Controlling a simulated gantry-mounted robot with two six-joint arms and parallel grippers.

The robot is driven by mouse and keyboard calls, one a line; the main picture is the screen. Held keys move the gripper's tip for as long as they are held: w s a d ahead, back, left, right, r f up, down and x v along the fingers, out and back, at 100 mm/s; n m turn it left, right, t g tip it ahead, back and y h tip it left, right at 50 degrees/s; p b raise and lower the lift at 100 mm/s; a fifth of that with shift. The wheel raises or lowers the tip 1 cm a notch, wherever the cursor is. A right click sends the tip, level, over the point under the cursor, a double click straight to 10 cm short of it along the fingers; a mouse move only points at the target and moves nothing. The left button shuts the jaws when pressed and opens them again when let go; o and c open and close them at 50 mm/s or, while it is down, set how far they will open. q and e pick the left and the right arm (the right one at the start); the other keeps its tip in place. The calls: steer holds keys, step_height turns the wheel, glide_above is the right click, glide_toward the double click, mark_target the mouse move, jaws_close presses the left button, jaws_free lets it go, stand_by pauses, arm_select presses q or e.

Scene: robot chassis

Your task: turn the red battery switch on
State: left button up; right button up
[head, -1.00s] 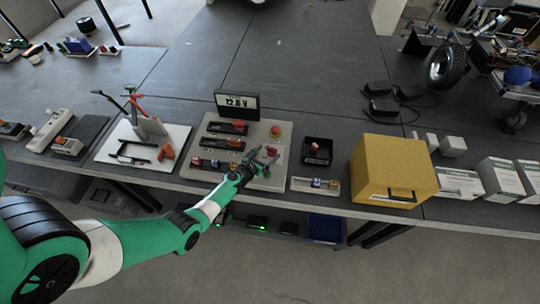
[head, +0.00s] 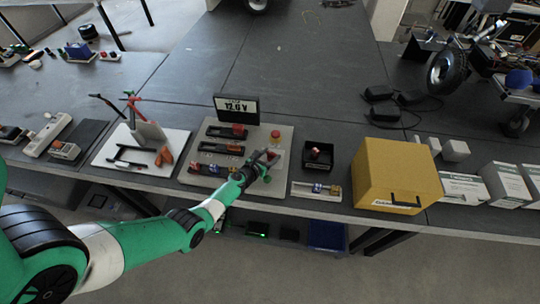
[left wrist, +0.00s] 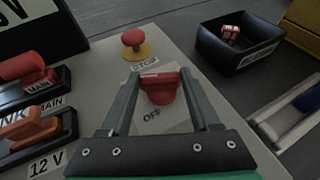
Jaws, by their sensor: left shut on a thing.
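The red battery switch (left wrist: 160,88) is a red knob on a pale plate marked OFF, on the right part of the grey panel (left wrist: 100,54). It also shows in the head view (head: 271,155), partly covered by my gripper. My left gripper (left wrist: 160,80) has one finger on each side of the knob and is shut on it. It also shows at the panel's front right in the head view (head: 265,161). The knob's pointing direction is hard to tell. My right gripper is not in view.
A red STOP button (left wrist: 134,40) on a yellow base sits behind the switch. Red and orange levers (left wrist: 28,128) lie to the left. A black display (head: 237,107) reads about 12.0 V. A black tray (head: 319,155) and a yellow box (head: 397,172) stand to the right.

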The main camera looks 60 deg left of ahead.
arm_select(q)
steer(key=m+h, duration=0.1)
steer(key=m+t+h+b, duration=0.1)
steer(key=shift+s+a+f+h, duration=0.1)
steer(key=shift+a+f+h, duration=0.05)
steer(key=shift+a+h, duration=0.15)
steer(key=shift+m+t+h+b, duration=0.4)
steer(key=shift+m+h+b, duration=0.2)
steer(key=shift+m+h, duration=0.7)
steer(key=o, duration=1.4)
steer(key=shift+c, duration=0.2)
